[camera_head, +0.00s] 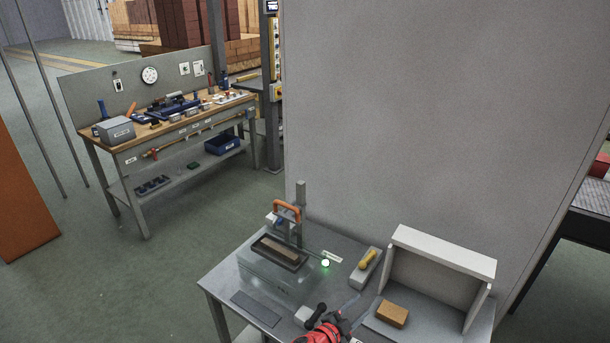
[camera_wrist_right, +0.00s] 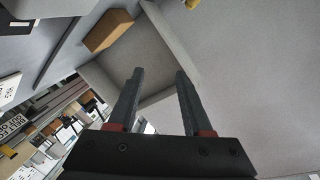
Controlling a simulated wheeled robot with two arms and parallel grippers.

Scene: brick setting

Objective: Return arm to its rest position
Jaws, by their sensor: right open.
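My right arm comes in at the bottom of the head view, with a red wrist. My right gripper (camera_head: 362,304) is over the front of the grey table (camera_head: 225,282). In the right wrist view my right gripper (camera_wrist_right: 160,72) has its two dark fingers apart, with nothing between them. An orange-tan brick (camera_head: 392,314) lies in front of an open-fronted light grey box (camera_head: 444,246), to the right of my gripper and apart from it. The brick also shows in the right wrist view (camera_wrist_right: 108,32). My left gripper is not in view.
A fixture with a dark tray (camera_head: 280,251) holding a brown piece stands at the table's back left, beside a post and orange handle (camera_head: 287,210). A yellow-handled tool (camera_head: 368,259) lies on a grey block. A large grey wall (camera_head: 420,110) rises behind. A workbench (camera_head: 175,120) stands far left.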

